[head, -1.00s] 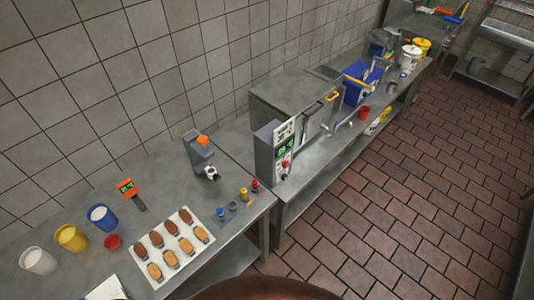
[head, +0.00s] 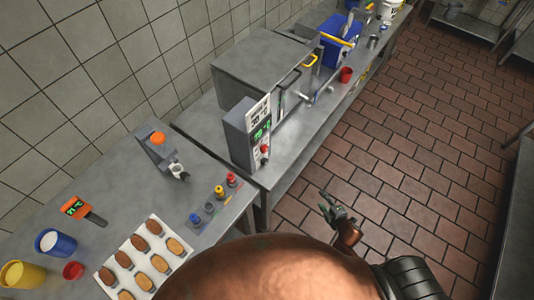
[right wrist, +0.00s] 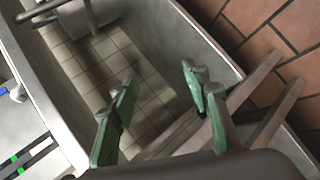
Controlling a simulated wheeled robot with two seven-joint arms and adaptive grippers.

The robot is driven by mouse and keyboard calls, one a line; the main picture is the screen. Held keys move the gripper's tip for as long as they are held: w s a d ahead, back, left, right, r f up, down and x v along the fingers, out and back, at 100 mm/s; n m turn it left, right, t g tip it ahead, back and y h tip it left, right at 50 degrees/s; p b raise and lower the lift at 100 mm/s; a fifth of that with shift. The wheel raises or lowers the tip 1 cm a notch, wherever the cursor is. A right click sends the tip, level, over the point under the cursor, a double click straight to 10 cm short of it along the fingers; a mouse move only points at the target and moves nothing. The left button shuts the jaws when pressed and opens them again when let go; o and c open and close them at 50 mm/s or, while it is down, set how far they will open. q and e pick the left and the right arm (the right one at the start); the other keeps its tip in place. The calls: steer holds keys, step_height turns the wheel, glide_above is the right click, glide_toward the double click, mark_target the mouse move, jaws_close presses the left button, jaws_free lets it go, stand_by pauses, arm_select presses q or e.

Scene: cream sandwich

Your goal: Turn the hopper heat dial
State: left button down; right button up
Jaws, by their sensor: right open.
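The hopper's grey control box (head: 236,138) stands on the metal bench in the head view. Its front panel has a green-lit display (head: 261,133), a red knob (head: 265,149) and a small pale control below it. I cannot tell which control is the heat dial. My right gripper (head: 333,208) is over the brick floor, right of and nearer than the panel, apart from it. In the right wrist view its green-padded fingers (right wrist: 163,108) are spread with nothing between them. My left gripper is not in view.
A grey metal housing (head: 262,70) sits behind the control box. A red cup (head: 346,75) and a blue bin (head: 340,45) stand farther along the bench. A tray (head: 108,281) of biscuits lies at the lower left. Open floor (head: 400,130) lies to the right.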

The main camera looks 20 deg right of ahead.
steer(key=w+a+r+n+t+y+b, duration=0.25)
steer(key=w+r+n, duration=0.25)
steer(key=w+r, duration=0.3)
steer(key=n+y+b, duration=0.4)
steer(key=n+y, duration=0.4)
steer(key=n, duration=1.1)
glide_toward(267, 150)
steer(key=a, duration=0.1)
steer(key=shift+n+t, duration=0.25)
steer(key=shift+n, duration=0.05)
steer(key=x, duration=0.6)
steer(key=shift+w+r, duration=0.1)
steer(key=shift+w, duration=0.25)
steer(key=shift+x, duration=0.85)
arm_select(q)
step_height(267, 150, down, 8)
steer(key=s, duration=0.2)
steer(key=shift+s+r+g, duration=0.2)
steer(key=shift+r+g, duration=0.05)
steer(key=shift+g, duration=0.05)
arm_select(e)
steer(key=c, duration=1.2)
